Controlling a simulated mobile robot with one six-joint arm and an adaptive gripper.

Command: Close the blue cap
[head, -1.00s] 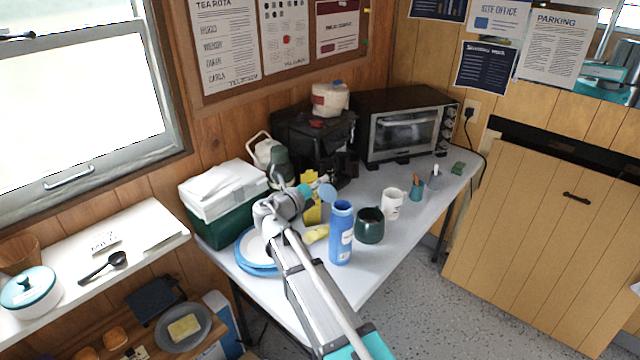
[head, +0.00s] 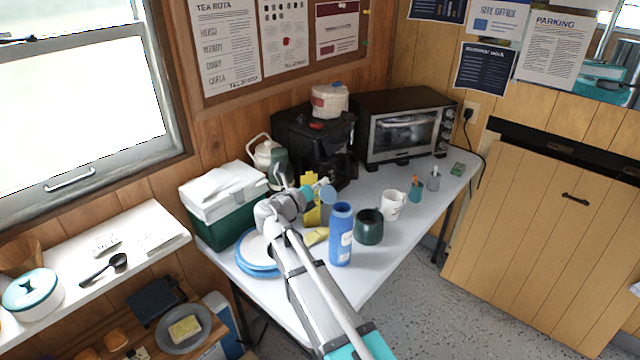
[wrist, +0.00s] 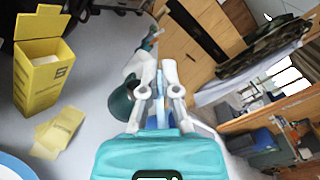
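The blue bottle (head: 341,240) stands upright near the table's front edge. A lighter blue round cap (head: 328,194) shows at the upper left of its top, tilted away from the mouth, as if standing open. My gripper (head: 311,189) is just left of the cap, close to it; I cannot tell if they touch. In the wrist view, the two fingers of my gripper (wrist: 158,80) point forward with a narrow blue strip between them. Part of the blue bottle (wrist: 164,118) shows behind the finger bases. Whether the fingers hold anything is unclear.
A dark green mug (head: 369,228) stands right of the bottle, with a white mug (head: 393,205) behind it. A green cool box (head: 226,205) and a toaster oven (head: 405,130) stand further back.

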